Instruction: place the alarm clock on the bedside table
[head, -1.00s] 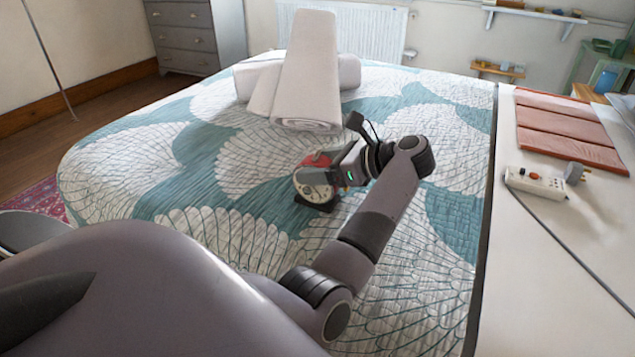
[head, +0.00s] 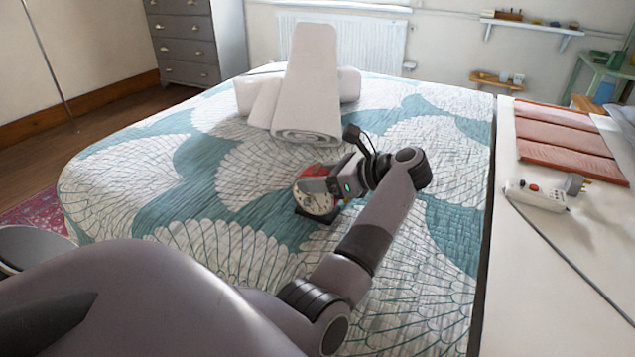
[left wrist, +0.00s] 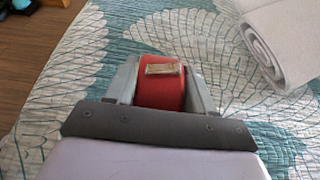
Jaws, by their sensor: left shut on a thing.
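The alarm clock (head: 315,199) is red with a pale round face, seen in the head view over the middle of the bed. My left gripper (head: 322,184) is shut on it, and the fingers cover part of its body. In the left wrist view the clock's red top (left wrist: 161,92), with a small metal plate, sits between the two fingers of the gripper (left wrist: 162,85). I cannot tell whether the clock still touches the quilt. No bedside table can be made out for certain. My right gripper is not in view.
The bed's patterned quilt (head: 225,265) lies below the clock. White rolled towels (head: 305,90) lie just behind it. At the right, a pale surface (head: 530,270) carries folded terracotta cloth (head: 562,137) and a power strip (head: 535,196). A grey drawer chest (head: 185,40) stands at back left.

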